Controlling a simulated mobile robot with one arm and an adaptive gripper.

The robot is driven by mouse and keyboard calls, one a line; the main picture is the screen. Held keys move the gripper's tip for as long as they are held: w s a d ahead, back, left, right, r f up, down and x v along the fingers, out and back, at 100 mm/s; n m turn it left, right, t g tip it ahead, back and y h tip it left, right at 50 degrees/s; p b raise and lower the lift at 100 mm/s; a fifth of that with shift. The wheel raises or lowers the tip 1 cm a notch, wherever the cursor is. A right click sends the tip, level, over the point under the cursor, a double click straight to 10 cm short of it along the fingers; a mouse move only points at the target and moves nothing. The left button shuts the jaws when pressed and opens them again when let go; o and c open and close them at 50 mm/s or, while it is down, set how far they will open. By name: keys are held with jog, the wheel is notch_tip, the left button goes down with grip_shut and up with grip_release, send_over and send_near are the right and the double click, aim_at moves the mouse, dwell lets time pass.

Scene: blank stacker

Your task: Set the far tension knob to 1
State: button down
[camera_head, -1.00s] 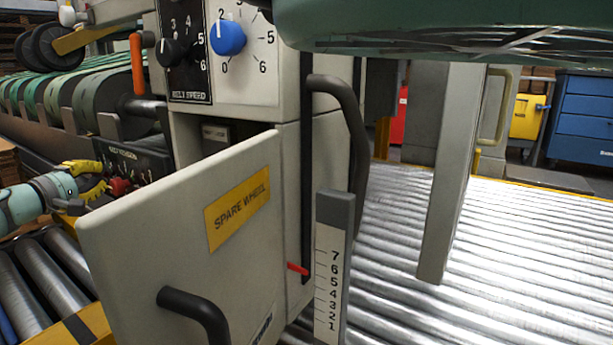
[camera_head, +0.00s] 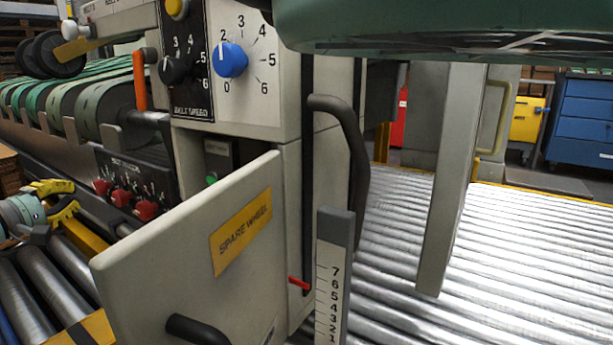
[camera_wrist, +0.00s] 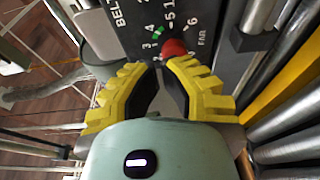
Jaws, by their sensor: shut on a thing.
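The red far tension knob (camera_wrist: 174,48) sits on a dark panel just ahead of my fingertips, beside the word FAR. It also shows in the head view (camera_head: 102,187), leftmost in a row of three red knobs. My gripper (camera_head: 77,198) has yellow fingers drawn together in the wrist view (camera_wrist: 158,66), with its jaws shut on the knob at the very tips. The head view shows some space between tips and knob, so the exact contact is hard to see. A green mark (camera_wrist: 156,33) lies beside the scale. I cannot read the knob's setting.
The other red knobs, the middle one (camera_head: 121,197) and the right one (camera_head: 147,210), stand close by on the panel. An open SPARE WHEEL door (camera_head: 190,260) juts out in front. Rollers (camera_head: 30,290) lie below my gripper. A blue knob (camera_head: 230,60) is higher up.

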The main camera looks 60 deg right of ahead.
aim_at(100, 194)
jog(key=c, duration=1.7)
grip_release()
grip_shut()
jog(key=shift+d+f+n+g+y+p, duration=0.2)
jog(key=shift+d+f+n+p, duration=0.1)
jog(key=shift+d+n, duration=0.7)
jog(key=shift+d+f+n+g+y+p, duration=0.2)
jog(key=shift+d+n+p, duration=0.15)
jog(key=shift+d+n, duration=0.6)
jog(key=shift+d+f+n+g+y+p, duration=0.1)
jog(key=shift+d+f+n+y+p, duration=0.15)
jog(key=shift+d+n, duration=0.75)
jog(key=shift+d, duration=0.1)
jog(key=shift+w+f+m+b, duration=0.1)
jog(key=shift+f+m+b, duration=0.05)
jog(key=shift+m+b, duration=0.15)
jog(key=shift+r, duration=0.25)
